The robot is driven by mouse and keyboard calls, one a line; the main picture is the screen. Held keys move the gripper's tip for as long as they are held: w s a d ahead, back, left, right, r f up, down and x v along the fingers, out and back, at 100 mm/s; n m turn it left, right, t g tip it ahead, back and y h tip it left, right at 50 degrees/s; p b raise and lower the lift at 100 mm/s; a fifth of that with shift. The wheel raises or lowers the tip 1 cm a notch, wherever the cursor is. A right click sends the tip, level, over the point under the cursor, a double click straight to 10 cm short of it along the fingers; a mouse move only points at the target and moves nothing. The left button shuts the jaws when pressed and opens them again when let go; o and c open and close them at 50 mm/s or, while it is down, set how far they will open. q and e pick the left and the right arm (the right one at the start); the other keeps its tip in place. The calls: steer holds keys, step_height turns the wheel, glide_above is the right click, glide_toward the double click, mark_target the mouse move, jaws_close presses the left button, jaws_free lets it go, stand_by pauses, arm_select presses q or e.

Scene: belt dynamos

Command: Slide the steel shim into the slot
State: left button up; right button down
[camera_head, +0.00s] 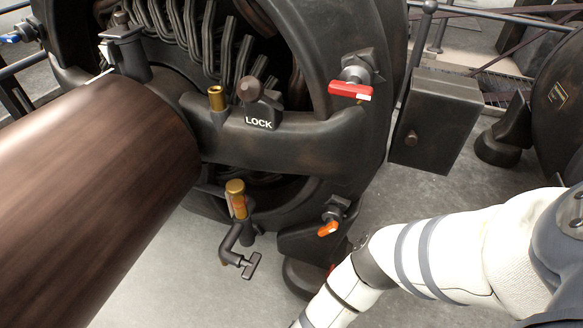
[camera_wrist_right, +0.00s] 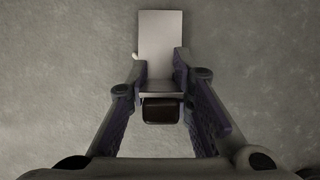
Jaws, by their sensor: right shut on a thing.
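The steel shim (camera_wrist_right: 160,40) is a flat pale rectangular plate in the right wrist view, with a dark block (camera_wrist_right: 160,110) at its near end. My right gripper (camera_wrist_right: 161,82) is shut on it, one finger on each side, and the plate sticks out past the fingertips. Only grey floor shows behind it in that view. In the head view my right arm comes in from the right and runs out at the bottom edge, so the gripper and shim are hidden there. I cannot make out the slot in either view. My left gripper is in neither view.
The large dark dynamo (camera_head: 290,145) fills the middle of the head view, with a LOCK lever (camera_head: 250,90), a red-handled valve (camera_head: 350,91) and an orange-handled valve (camera_head: 328,229). A brown drum (camera_head: 90,190) is at left.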

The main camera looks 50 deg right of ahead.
steer(key=shift+r+p, duration=0.3)
steer(key=shift+w+d+f+p, duration=0.1)
steer(key=shift+w+d, duration=0.3)
steer(key=shift+d, duration=0.5)
steer(key=shift+w+d+p, duration=0.1)
steer(key=shift+w+d, duration=0.25)
steer(key=shift+d, duration=0.55)
steer(key=shift+w+d+f+p, duration=0.1)
steer(key=shift+w+d, duration=0.3)
steer(key=shift+d, duration=0.5)
steer(key=shift+p, duration=0.4)
steer(key=shift+w+d, duration=0.35)
steer(key=shift+d, duration=0.45)
steer(key=shift+w+d, duration=0.3)
steer(key=shift+d, duration=0.5)
steer(key=shift+w+d, duration=0.35)
steer(key=shift+d, duration=0.45)
steer(key=shift+a, duration=0.1)
steer(key=shift+s+a+p, duration=0.1)
steer(key=shift+s+a, duration=0.2)
steer(key=shift+a, duration=0.35)
steer(key=shift+s+a+p, duration=0.1)
steer(key=shift+s+a, duration=0.15)
steer(key=shift+a, duration=0.35)
steer(key=shift+s+a+p, duration=0.1)
steer(key=shift+s+a, duration=0.2)
steer(key=shift+a, duration=0.35)
steer(key=shift+p, duration=0.3)
